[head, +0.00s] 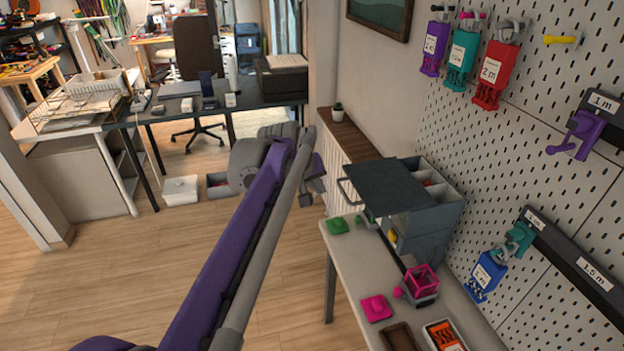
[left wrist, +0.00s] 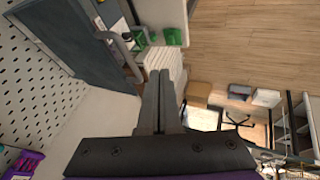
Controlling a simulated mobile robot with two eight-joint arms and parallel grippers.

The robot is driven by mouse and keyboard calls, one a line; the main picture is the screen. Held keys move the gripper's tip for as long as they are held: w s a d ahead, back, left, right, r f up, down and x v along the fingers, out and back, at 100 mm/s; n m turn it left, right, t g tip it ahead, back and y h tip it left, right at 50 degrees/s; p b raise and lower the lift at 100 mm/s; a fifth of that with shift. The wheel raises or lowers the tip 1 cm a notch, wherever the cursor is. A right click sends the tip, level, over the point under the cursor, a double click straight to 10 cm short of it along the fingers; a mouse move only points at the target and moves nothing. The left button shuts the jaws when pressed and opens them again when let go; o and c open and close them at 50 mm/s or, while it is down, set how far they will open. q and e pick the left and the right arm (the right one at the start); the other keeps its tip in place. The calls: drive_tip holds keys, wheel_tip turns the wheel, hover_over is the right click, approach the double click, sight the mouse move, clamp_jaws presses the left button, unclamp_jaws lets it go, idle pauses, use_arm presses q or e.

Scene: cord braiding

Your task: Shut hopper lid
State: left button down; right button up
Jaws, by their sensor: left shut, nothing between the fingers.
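The grey hopper (head: 432,218) stands on the white side table against the pegboard. Its dark flat lid (head: 392,186) is raised and juts out toward the left, with an open space under it. A thin bar handle (head: 348,191) is on the lid's outer edge. In the left wrist view, the lid (left wrist: 72,40) and handle (left wrist: 108,35) show at the upper left. My left gripper (left wrist: 162,78) is shut and empty, apart from the handle. In the head view my left gripper (head: 314,180) is left of the handle, partly hidden by its own arm. My right gripper is out of view.
The white table (head: 345,265) also holds a green piece (head: 338,226), a pink piece (head: 376,308), a pink open frame (head: 422,281) and trays at the front. The pegboard (head: 560,170) with hanging tags borders the right. Open wooden floor lies left of the table.

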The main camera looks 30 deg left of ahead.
sight(374, 185)
use_arm(q)
drive_tip(key=shift+w+d+f, duration=0.35)
drive_tip(key=shift+w+d, duration=0.3)
drive_tip(key=shift+w, duration=0.25)
drive_tip(key=shift+w+d+f, duration=0.3)
drive_tip(key=shift+w+d, duration=0.35)
drive_tip(key=shift+w, duration=0.2)
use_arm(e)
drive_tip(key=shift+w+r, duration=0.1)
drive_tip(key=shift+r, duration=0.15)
use_arm(q)
drive_tip(key=w+d+p, duration=0.1)
drive_tip(key=w+d, duration=0.2)
drive_tip(key=w, duration=0.1)
drive_tip(key=w+d+p, duration=0.1)
drive_tip(key=w+d, duration=0.3)
drive_tip(key=shift+s+a, duration=0.1)
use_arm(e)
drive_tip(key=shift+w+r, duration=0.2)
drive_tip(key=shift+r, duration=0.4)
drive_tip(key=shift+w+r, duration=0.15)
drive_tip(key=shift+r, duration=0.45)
use_arm(q)
drive_tip(key=shift+s, duration=0.1)
